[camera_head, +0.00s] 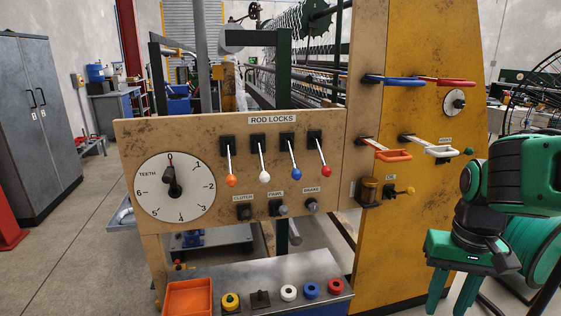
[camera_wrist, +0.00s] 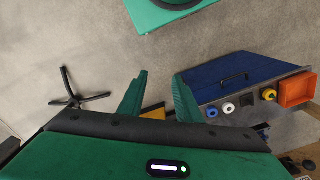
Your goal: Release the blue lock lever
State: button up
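The ROD LOCKS panel (camera_head: 245,125) stands left of centre in the head view. Its blue lock lever (camera_head: 297,174) is third from the left, between the white lever (camera_head: 264,176) and the red lever (camera_head: 326,171); the orange lever (camera_head: 231,180) is at the far left. All four have black mounts at the top and coloured knobs hanging below. My gripper (camera_head: 451,300) is at the lower right, well away from the levers, pointing down. In the wrist view its fingers (camera_wrist: 158,88) are apart with nothing between them. The levers are not in the wrist view.
A bench (camera_head: 262,271) below the panel carries an orange tray (camera_head: 188,298) and several coloured rings. A round TEETH dial (camera_head: 175,187) is on the panel's left. Blue, red, orange and white handles stick out of the yellow frame (camera_head: 432,210), between the panel and my arm.

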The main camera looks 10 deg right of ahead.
jog(key=shift+w+d, duration=0.25)
jog(key=shift+d, duration=0.1)
